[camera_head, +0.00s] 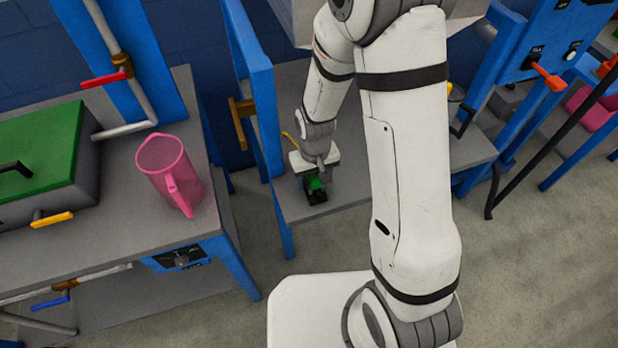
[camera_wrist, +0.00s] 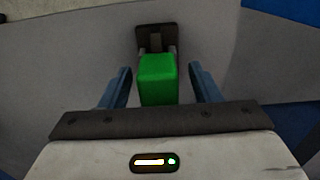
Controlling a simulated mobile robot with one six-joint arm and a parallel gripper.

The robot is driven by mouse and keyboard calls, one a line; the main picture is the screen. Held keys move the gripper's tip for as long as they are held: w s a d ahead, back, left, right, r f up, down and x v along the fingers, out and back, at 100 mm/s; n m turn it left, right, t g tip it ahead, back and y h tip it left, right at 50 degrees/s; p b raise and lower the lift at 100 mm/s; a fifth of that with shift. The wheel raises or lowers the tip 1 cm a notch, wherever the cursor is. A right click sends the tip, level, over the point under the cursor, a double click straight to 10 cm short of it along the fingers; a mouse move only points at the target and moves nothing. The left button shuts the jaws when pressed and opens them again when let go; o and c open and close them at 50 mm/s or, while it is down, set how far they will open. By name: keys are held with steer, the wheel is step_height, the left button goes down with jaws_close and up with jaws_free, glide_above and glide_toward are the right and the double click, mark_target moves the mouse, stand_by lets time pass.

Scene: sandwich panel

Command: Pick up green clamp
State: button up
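The green clamp (camera_wrist: 157,79) is between the two blue fingers of my gripper (camera_wrist: 160,88) in the wrist view, with a visible gap on each side of it. Its dark end (camera_wrist: 156,38) lies beyond the green block, on the grey table surface. In the head view the green clamp (camera_head: 316,188) is on the grey table (camera_head: 345,192), and my gripper (camera_head: 315,165) is right above it, pointing down. The fingers are apart and do not appear to touch the clamp. My gripper hides part of the clamp in the head view.
A pink pitcher (camera_head: 172,172) stands on the left bench (camera_head: 125,225) beside a box with a green lid (camera_head: 40,150). A blue post (camera_head: 265,120) with a yellow-brown handle (camera_head: 240,120) rises just left of my gripper. Blue frames with a red lever (camera_head: 548,76) stand at right.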

steer(key=c, duration=1)
step_height(320, 180, up, 10)
steer(key=shift+r, duration=0.1)
